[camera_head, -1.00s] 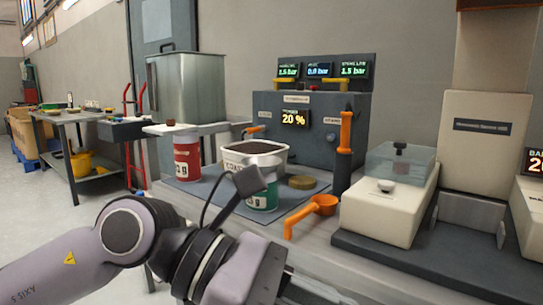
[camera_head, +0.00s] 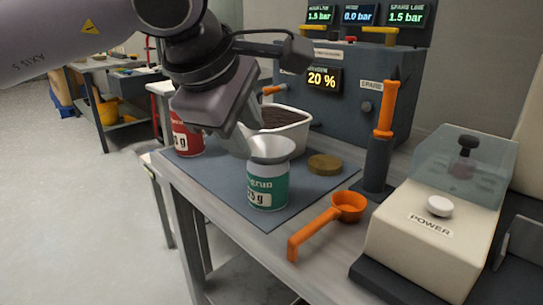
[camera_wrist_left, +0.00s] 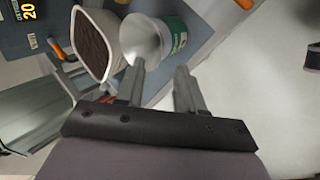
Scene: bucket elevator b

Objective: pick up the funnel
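The funnel (camera_head: 272,149) is a pale grey cone. It sits wide side up on top of the green-labelled can (camera_head: 268,188) on the dark mat. My left gripper (camera_head: 242,144) comes down from the upper left, with its fingers at the funnel's left side. In the left wrist view the funnel (camera_wrist_left: 146,42) shows beyond one fingertip. The fingers (camera_wrist_left: 160,74) are apart with nothing between them. I cannot tell whether a finger touches the funnel. My right gripper is not in view.
A white tub of dark grounds (camera_head: 287,126) stands just behind the funnel. A red can (camera_head: 187,136) is to the left, and a brown lid (camera_head: 324,164) to the right. An orange scoop (camera_head: 332,218) lies near the bench edge. A scale with a clear cover (camera_head: 440,205) is at right.

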